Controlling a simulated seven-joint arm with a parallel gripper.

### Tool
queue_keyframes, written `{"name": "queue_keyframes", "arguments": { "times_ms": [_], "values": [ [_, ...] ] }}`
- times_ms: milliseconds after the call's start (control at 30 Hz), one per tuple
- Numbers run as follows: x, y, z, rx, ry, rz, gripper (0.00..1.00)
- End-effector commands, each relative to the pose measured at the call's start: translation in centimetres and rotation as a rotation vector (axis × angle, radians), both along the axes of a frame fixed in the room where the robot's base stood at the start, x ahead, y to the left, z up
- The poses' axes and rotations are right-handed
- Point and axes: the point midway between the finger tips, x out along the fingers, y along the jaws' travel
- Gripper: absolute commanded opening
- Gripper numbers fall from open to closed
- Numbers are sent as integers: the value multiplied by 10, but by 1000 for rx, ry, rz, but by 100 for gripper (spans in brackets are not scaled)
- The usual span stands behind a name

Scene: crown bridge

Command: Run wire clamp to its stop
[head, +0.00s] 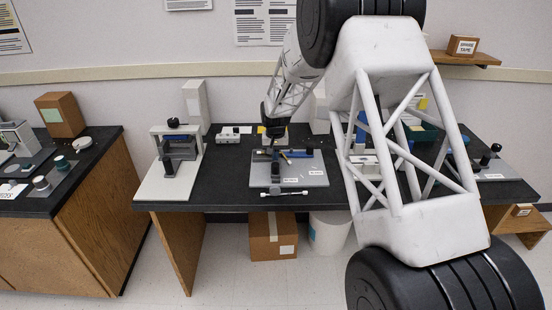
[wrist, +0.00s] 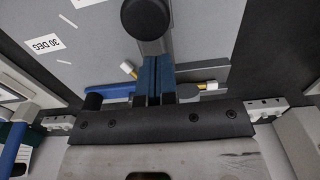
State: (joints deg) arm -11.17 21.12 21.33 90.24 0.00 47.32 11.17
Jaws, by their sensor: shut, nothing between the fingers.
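A grey plate (head: 300,181) lies on the dark bench in the head view, and it also fills the upper part of the wrist view (wrist: 100,22) with a "30 DEG" label. A black round knob (wrist: 146,18) stands on a dark block on this plate; it may belong to the wire clamp, but I cannot tell for sure. My gripper (wrist: 156,64) has its blue fingers together with nothing between them. The fingertips are right by the dark block below the knob; contact is unclear.
A white stand with a black knob (head: 173,123) is left of the plate. A blue-handled thing (wrist: 112,91) lies close beside my fingers. My arm covers the bench right of the plate in the head view.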

Motion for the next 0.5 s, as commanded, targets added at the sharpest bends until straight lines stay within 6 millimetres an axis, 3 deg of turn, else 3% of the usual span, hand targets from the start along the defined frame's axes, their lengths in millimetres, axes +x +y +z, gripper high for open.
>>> {"name": "queue_keyframes", "arguments": {
  "times_ms": [500],
  "values": [
    [0, 0, 22, 0, -1, 0, 0]
  ]
}}
